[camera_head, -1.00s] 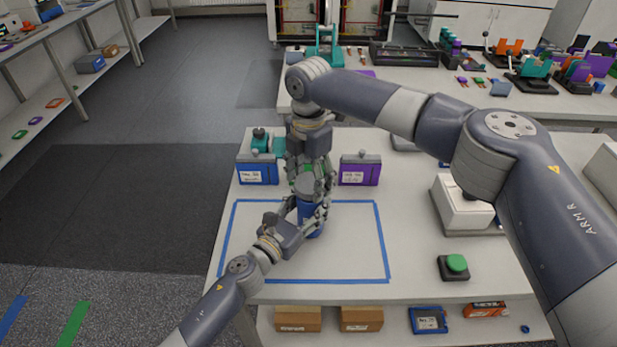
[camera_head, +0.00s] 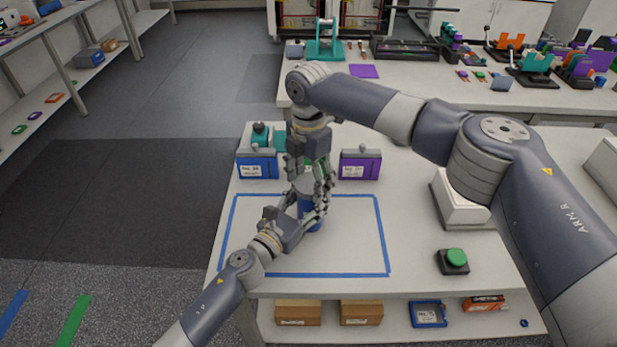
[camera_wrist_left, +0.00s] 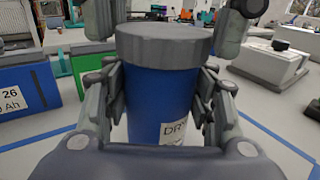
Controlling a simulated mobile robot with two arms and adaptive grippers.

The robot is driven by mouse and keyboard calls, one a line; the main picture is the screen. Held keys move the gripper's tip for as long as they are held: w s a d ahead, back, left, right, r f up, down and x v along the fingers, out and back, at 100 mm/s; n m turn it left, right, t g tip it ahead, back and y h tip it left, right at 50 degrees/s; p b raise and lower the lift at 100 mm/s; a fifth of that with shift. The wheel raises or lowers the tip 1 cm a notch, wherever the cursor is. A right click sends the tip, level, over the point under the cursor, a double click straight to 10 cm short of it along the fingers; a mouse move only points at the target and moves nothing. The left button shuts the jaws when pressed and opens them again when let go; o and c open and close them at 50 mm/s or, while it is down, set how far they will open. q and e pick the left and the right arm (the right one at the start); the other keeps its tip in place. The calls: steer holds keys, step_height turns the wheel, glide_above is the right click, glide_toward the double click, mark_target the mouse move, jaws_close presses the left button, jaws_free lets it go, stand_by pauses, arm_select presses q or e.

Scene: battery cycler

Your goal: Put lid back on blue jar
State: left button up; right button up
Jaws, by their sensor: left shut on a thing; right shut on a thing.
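The blue jar (camera_head: 312,222) stands upright on the table inside the blue tape outline. My left gripper (camera_head: 304,212) is shut on its body from the left front; the left wrist view shows the jar (camera_wrist_left: 160,105) between the fingers, with a white label partly hidden. The grey lid (camera_head: 306,185) is over the jar's mouth and looks level and seated in the left wrist view (camera_wrist_left: 164,46), with no gap visible. My right gripper (camera_head: 311,186) points down from above and is shut on the lid. Its fingers flank the lid at both sides.
A blue box (camera_head: 257,168) and a purple box (camera_head: 360,168) stand behind the jar, left and right. A white device (camera_head: 458,205) and a green button (camera_head: 455,257) are at the right. The taped area (camera_head: 350,240) right of the jar is clear.

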steer(key=shift+f, duration=0.6)
steer(key=shift+f, duration=0.15)
steer(key=shift+c, duration=0.6)
steer(key=shift+r, duration=0.4)
steer(key=shift+r, duration=0.15)
stand_by(0.4)
steer(key=shift+f, duration=0.65)
stand_by(0.3)
steer(key=shift+s+d+f, duration=0.1)
steer(key=shift+f, duration=0.15)
steer(key=shift+c, duration=0.8)
